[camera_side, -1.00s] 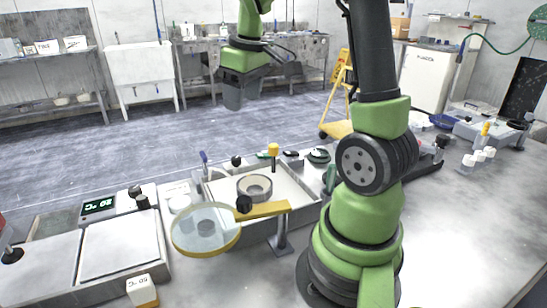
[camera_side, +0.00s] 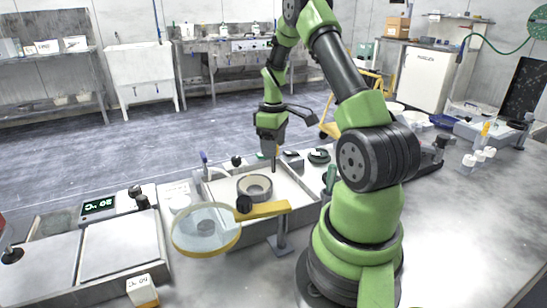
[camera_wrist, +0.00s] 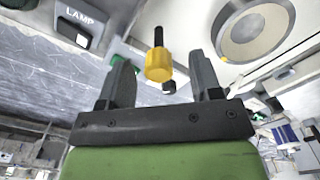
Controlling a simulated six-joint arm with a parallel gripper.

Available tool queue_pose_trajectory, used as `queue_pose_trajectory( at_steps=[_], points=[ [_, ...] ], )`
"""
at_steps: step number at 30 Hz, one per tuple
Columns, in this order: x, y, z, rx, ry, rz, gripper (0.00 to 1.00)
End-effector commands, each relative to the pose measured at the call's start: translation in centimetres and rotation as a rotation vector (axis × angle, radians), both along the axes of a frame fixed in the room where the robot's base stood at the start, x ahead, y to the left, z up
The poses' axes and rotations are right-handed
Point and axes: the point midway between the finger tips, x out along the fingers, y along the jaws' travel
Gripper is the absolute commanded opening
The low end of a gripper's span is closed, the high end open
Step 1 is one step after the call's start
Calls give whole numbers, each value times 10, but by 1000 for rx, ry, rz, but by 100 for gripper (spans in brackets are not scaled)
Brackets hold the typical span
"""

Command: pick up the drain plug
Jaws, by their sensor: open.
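The drain plug, as I take it, has a yellow faceted head on a dark stem and shows in the wrist view (camera_wrist: 159,65). It lies between my two dark fingers there, with a visible gap on each side. In the side view my gripper (camera_side: 269,146) points down over the tray and hides most of the yellow head. Only the dark stem (camera_side: 273,166) shows clearly below it. My gripper is open and holds nothing.
The pale tray (camera_side: 226,210) holds a round ring (camera_side: 255,187) to the left of the plug. A yellow-rimmed magnifier (camera_side: 206,229) on a yellow arm stands in front. Dark knobs and a blue-tipped piece line the tray's back edge.

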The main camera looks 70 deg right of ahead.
Motion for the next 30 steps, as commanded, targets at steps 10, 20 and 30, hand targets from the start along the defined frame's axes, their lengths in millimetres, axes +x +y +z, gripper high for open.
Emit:
queue_pose_trajectory(
  at_steps=[10, 20, 30],
  points=[
    [0, -1, -27, 0, -2, 0, 58],
    [0, -1, -27, 0, -2, 0, 8],
    [0, -1, -22, -2, -3, 0, 5]
  ],
)
